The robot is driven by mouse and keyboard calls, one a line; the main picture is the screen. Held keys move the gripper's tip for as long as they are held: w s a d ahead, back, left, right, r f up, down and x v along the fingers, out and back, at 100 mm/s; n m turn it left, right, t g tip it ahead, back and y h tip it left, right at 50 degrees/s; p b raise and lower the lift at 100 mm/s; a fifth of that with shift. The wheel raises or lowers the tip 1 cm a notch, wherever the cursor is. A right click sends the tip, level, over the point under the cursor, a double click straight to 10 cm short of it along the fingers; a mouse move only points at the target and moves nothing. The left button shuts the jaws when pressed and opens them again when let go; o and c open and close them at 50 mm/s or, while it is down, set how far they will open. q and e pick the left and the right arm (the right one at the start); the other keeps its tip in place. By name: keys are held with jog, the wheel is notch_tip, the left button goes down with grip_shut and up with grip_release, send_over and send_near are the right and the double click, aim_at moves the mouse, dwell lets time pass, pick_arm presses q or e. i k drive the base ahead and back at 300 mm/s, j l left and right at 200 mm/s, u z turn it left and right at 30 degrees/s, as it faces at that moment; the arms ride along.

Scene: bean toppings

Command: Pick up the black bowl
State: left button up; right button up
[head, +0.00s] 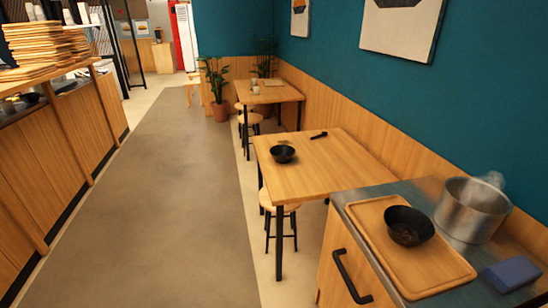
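Two black bowls are in clear view. The nearer black bowl (409,227) sits upright on a wooden tray (445,277) on the counter at the lower right; dark contents seem to show inside it. Neither of my grippers is in view.
A steaming metal pot (470,212) and a blue block (512,274) stand beside the tray. A dark object (319,134) lies on the table. Stools (279,205) stand by it. The floor aisle (180,200) is clear, with a wooden counter (65,140) at left.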

aim_at(281, 153)
jog(key=z, duration=1.4)
jog(key=i+j, duration=0.2)
jog(key=j, duration=0.35)
jog(key=i+j+z, duration=0.1)
jog(key=j, duration=0.4)
jog(key=i+j+z, duration=0.1)
jog(key=i+j, duration=0.15)
jog(key=j, duration=0.3)
jog(key=i+j, duration=0.15)
jog(key=j, duration=0.4)
jog(key=i+j+z, duration=0.1)
jog(key=j, duration=0.45)
jog(key=i+j, duration=0.2)
jog(key=j, duration=0.4)
jog(key=i+j+z, duration=0.15)
jog(key=j, duration=0.95)
jog(key=i+z, duration=0.05)
jog(key=i, duration=0.05)
